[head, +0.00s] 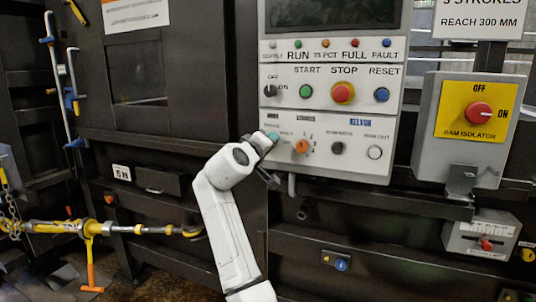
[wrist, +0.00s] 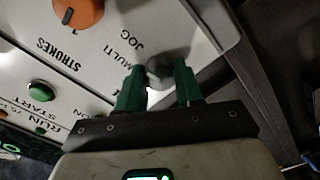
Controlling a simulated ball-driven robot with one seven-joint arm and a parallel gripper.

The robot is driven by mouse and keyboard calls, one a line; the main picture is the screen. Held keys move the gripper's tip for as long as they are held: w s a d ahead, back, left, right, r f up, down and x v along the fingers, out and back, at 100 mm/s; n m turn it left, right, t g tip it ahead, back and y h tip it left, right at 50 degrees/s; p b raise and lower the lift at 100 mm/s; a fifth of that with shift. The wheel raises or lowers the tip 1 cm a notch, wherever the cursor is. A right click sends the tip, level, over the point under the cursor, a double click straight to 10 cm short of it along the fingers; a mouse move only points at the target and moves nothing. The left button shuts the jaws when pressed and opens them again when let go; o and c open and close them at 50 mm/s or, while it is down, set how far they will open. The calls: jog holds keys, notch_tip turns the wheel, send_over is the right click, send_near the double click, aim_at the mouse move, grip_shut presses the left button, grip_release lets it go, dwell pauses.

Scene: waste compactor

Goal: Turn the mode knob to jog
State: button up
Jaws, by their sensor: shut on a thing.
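The mode knob (wrist: 160,69) is a dark grey round knob on the white control panel, in the wrist view near the printed words MULTI and JOG. My gripper (wrist: 159,86) has its two green fingers on either side of the knob and is shut on it. The finger tips partly cover the knob, and I cannot make out which label it points to. In the head view my gripper (head: 271,138) is at the panel's lower left and hides the knob.
The orange strokes knob (head: 302,146) is just right of my gripper, with a dark knob (head: 337,148) further right. Above are the green start button (head: 306,91), red stop button (head: 342,92) and blue reset button (head: 381,94). A grey isolator box (head: 428,140) stands at right.

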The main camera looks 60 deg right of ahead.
jog(key=shift+f+m+b, duration=0.2)
jog(key=shift+m+b, duration=0.55)
jog(key=shift+m, duration=0.25)
jog(key=o, duration=1)
jog(key=shift+r, duration=0.15)
jog(key=shift+o, duration=0.2)
jog(key=shift+a, duration=0.1)
jog(key=a+b, duration=0.1)
jog(key=a, duration=0.9)
jog(key=shift+s+a+r, duration=0.2)
jog(key=shift+s+a, duration=0.1)
jog(key=shift+s, duration=0.15)
